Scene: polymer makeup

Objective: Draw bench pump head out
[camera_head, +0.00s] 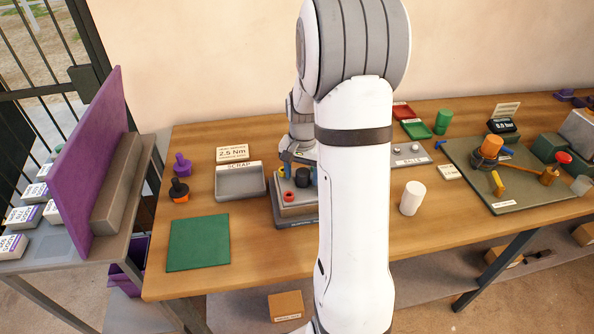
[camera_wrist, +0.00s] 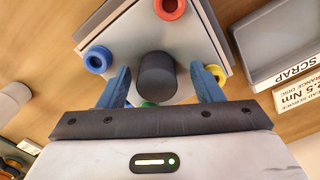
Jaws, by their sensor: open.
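The bench pump appears to be the pale block (camera_wrist: 120,40) with a black cylindrical knob (camera_wrist: 157,78) in its middle. Blue (camera_wrist: 98,59), red (camera_wrist: 169,8) and yellow (camera_wrist: 217,73) ring ports sit around the knob, and a green one is partly hidden by my gripper. In the head view the block (camera_head: 296,211) stands on the bench, left of my arm, which hides part of it. My gripper (camera_wrist: 158,72) is open, its blue fingers on either side of the knob with a gap at each side. It also shows in the head view (camera_head: 300,173).
A grey scrap tray (camera_head: 240,184) lies left of the pump, with a green mat (camera_head: 198,243) nearer the front. Purple (camera_head: 181,164) and black-orange (camera_head: 179,190) knobbed parts stand further left. A white cylinder (camera_head: 412,198) and a grey-green board (camera_head: 480,190) are to the right.

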